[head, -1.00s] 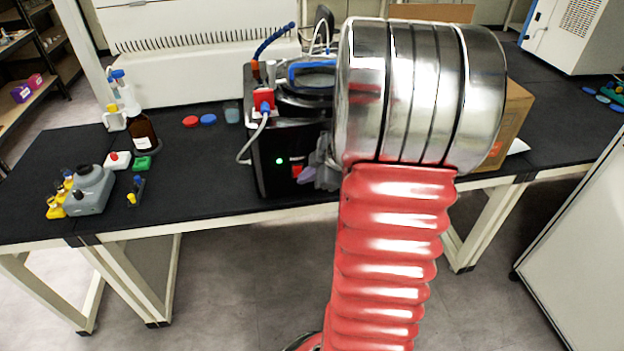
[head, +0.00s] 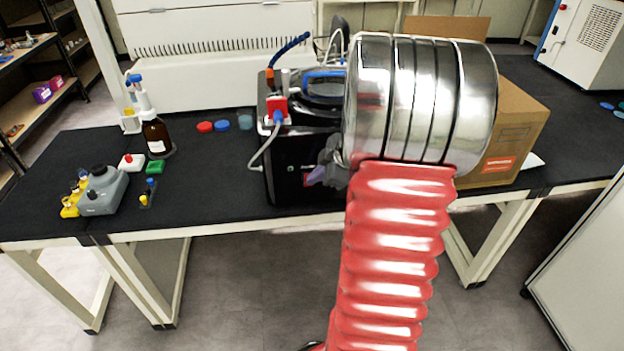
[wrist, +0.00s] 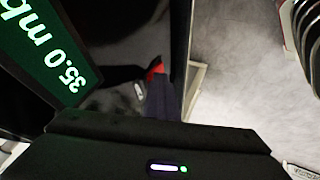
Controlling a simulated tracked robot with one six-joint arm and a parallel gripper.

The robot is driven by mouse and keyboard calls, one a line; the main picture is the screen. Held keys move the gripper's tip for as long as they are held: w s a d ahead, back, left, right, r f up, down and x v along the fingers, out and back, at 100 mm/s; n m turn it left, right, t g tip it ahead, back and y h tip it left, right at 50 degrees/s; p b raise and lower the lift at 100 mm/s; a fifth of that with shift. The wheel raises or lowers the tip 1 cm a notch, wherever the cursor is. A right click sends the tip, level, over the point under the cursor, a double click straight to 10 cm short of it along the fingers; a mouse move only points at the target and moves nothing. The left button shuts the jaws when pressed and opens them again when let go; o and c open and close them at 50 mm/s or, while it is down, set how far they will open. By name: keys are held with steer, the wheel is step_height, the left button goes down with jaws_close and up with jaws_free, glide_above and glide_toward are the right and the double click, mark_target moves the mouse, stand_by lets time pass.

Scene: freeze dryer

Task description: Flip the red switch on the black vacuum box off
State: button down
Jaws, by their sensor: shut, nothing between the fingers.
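The black vacuum box (head: 290,170) stands near the front edge of the bench in the head view. No green light is lit on its front. A little of the red switch (head: 308,179) shows there, beside my gripper (head: 324,172), which is at the right part of the box front. In the wrist view the red switch (wrist: 156,68) shows at the tips of my shut, empty gripper (wrist: 158,84). I cannot tell whether they touch. The dark fingers hide part of the switch, and its tilt is unclear. A green display (wrist: 45,45) reads "35.0 mb", cut off by the frame.
A cardboard box (head: 515,130) stands to the right behind my arm. A brown bottle (head: 156,136) and a grey container (head: 104,192) are on the left.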

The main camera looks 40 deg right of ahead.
steer(key=shift+r, duration=0.2)
steer(key=shift+r, duration=0.6)
steer(key=shift+s+a, duration=0.1)
steer(key=shift+a, duration=0.05)
steer(key=v, duration=1.2)
steer(key=shift+s+a+f, duration=0.2)
steer(key=shift+s+a, duration=0.05)
steer(key=shift+a, duration=0.4)
